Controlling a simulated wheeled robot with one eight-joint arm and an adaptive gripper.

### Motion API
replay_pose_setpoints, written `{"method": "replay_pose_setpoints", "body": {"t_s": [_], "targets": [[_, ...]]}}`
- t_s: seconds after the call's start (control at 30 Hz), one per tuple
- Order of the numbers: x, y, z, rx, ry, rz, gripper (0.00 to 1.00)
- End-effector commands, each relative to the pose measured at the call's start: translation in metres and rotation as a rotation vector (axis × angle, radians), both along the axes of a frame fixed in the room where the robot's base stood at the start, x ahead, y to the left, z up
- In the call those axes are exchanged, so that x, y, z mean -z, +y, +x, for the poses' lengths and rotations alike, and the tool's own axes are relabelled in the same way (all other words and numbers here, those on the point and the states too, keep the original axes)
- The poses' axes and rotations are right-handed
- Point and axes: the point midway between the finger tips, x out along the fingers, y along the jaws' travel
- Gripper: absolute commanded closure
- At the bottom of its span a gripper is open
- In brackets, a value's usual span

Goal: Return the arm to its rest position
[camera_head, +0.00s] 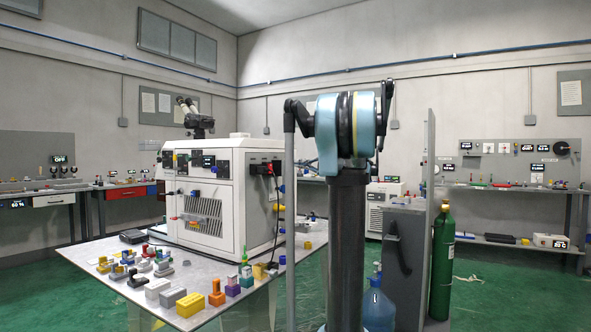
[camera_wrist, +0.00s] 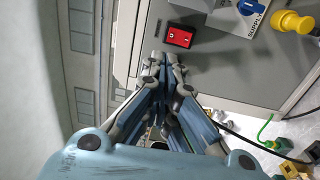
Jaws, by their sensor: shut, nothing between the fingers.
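My gripper (camera_wrist: 166,60) shows in the wrist view, its fingers pointing up the picture and close together, shut on nothing. My fingers cannot be made out there.
A white machine with dark panels (camera_head: 205,228) stands on a table (camera_head: 85,252) with several coloured blocks. A binocular microscope (camera_head: 195,120) is behind it. A green gas cylinder (camera_head: 442,265) and a blue bottle (camera_head: 376,305) stand right of my arm. Green floor is open at far right.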

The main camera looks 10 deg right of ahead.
Motion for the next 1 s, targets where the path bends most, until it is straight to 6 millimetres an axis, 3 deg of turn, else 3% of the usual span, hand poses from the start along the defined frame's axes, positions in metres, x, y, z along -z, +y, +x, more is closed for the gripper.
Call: {"method": "replay_pose_setpoints", "body": {"t_s": [0.57, 0.77, 1.0], "targets": [[-0.004, 0.0, 0.0, 0.023, -0.006, 0.016, 1.0], [-0.023, -0.003, 0.0, 0.204, -0.027, 0.14, 1.0], [-0.028, -0.031, -0.016, 0.515, 0.011, 0.376, 1.0]]}}
